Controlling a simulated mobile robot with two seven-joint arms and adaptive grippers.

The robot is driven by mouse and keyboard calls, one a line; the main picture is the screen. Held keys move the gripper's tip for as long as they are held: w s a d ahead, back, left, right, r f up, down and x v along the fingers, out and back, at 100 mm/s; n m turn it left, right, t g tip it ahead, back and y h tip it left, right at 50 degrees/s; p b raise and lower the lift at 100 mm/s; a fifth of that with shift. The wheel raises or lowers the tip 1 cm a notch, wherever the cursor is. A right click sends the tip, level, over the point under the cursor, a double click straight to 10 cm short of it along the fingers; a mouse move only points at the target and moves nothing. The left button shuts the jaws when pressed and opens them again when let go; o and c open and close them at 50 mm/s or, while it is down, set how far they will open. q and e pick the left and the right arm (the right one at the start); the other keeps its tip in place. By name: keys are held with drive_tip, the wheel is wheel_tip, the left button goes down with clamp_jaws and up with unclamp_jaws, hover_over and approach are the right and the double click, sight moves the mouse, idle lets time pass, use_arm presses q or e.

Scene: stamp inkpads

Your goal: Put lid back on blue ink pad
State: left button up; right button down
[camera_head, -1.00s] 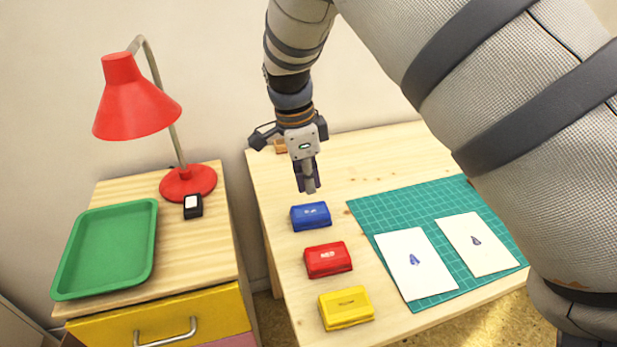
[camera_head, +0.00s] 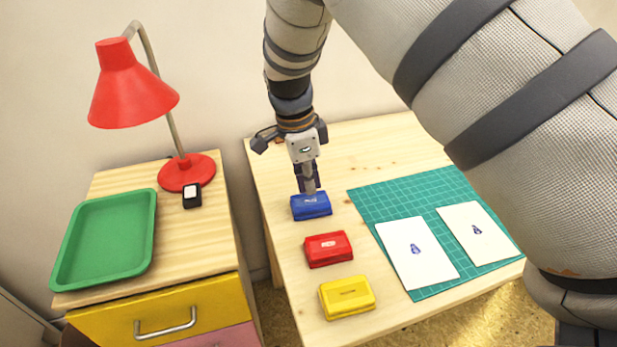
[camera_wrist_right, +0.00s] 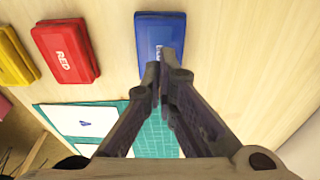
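The blue ink pad (camera_head: 311,207) lies on the wooden table, with a blue lid lying flat over it. It also shows in the wrist view (camera_wrist_right: 158,38). My right gripper (camera_head: 309,190) points down at the far edge of the lid, touching or just above it; I cannot tell which. In the wrist view the fingers of my right gripper (camera_wrist_right: 166,76) come together with nothing seen between them, and they hide the near end of the blue pad. My left gripper is not in view.
A red ink pad (camera_head: 328,249) and a yellow ink pad (camera_head: 346,298) lie in a row in front of the blue one. A green cutting mat (camera_head: 375,207) with two stamped papers is to the right. A red lamp (camera_head: 188,173) and green tray (camera_head: 66,255) stand on the left cabinet.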

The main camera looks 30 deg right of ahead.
drive_tip(key=shift+f, duration=1.2)
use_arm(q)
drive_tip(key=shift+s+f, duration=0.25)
use_arm(e)
drive_tip(key=shift+r, duration=0.15)
drive_tip(key=shift+r, duration=1.4)
drive_tip(key=shift+r+p, duration=0.45)
drive_tip(key=shift+r, duration=1.6)
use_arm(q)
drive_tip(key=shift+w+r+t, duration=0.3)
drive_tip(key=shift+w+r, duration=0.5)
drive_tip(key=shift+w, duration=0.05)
use_arm(e)
drive_tip(key=shift+f, duration=0.1)
